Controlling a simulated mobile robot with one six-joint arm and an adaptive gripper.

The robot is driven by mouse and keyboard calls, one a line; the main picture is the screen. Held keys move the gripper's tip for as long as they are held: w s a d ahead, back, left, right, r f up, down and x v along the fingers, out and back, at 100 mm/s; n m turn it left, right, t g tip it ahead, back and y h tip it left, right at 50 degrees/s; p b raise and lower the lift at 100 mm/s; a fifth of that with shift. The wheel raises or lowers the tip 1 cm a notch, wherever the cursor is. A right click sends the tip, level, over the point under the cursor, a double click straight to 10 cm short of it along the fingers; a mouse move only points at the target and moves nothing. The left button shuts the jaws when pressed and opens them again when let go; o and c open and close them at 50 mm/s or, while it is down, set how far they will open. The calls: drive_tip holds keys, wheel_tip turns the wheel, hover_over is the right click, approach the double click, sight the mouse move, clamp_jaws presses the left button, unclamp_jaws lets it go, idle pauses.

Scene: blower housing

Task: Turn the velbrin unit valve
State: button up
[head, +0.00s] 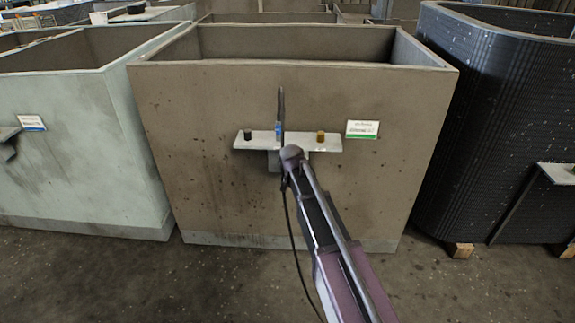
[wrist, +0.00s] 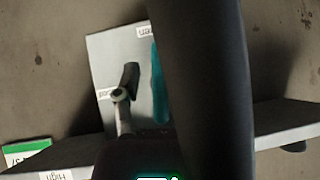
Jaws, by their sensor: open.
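A brown concrete tank (head: 200,120) stands in the middle of the head view, with a pale shelf (head: 255,142) on its front wall. A small blue part (head: 278,129) shows at the shelf's middle. In the wrist view a pale plate (wrist: 105,55) carries small labels, a dark lever-like part (wrist: 131,75) and a teal strip (wrist: 158,85). I cannot tell for sure which part is the valve. My gripper (head: 290,153) is at the shelf's middle, open, with its fingers mostly hidden. I cannot tell whether it touches anything.
A black knob (head: 248,134) and a brass knob (head: 320,136) stand on the shelf. A green-striped label (head: 362,129) is right of it. A pale tank (head: 80,110) stands left and a black ribbed tank (head: 480,120) right. Concrete floor (head: 100,270) lies in front.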

drive_tip(key=shift+f+y, duration=0.1)
drive_tip(key=shift+y, duration=0.3)
drive_tip(key=shift+m+y+b, duration=1)
drive_tip(key=shift+y+b, duration=0.15)
drive_tip(key=shift+y, duration=0.35)
drive_tip(key=shift+m+t+y+b, duration=0.8)
drive_tip(key=shift+m+y+b, duration=0.5)
drive_tip(key=shift+y+b, duration=0.8)
drive_tip(key=s+d+r+n+g+h+p, duration=0.1)
drive_tip(key=s+d+r+p, duration=0.3)
drive_tip(key=s+p, duration=0.4)
drive_tip(key=s+d+r+n+g+h+p, duration=0.2)
drive_tip(key=s+d+r+g+p, duration=0.1)
drive_tip(key=s+r+p, duration=0.3)
drive_tip(key=s+d+r+n+g+h+p, duration=0.1)
drive_tip(key=s+d+r+n+g+p, duration=0.1)
drive_tip(key=s+d+r+p, duration=0.3)
drive_tip(key=shift+s+d+r+g+h+p, duration=0.2)
drive_tip(key=shift+s+g+h+p, duration=0.3)
drive_tip(key=shift+s+p, duration=2.3)
drive_tip(key=shift+w+p, duration=0.35)
drive_tip(key=shift+w, duration=0.05)
drive_tip(key=shift+c, duration=0.2)
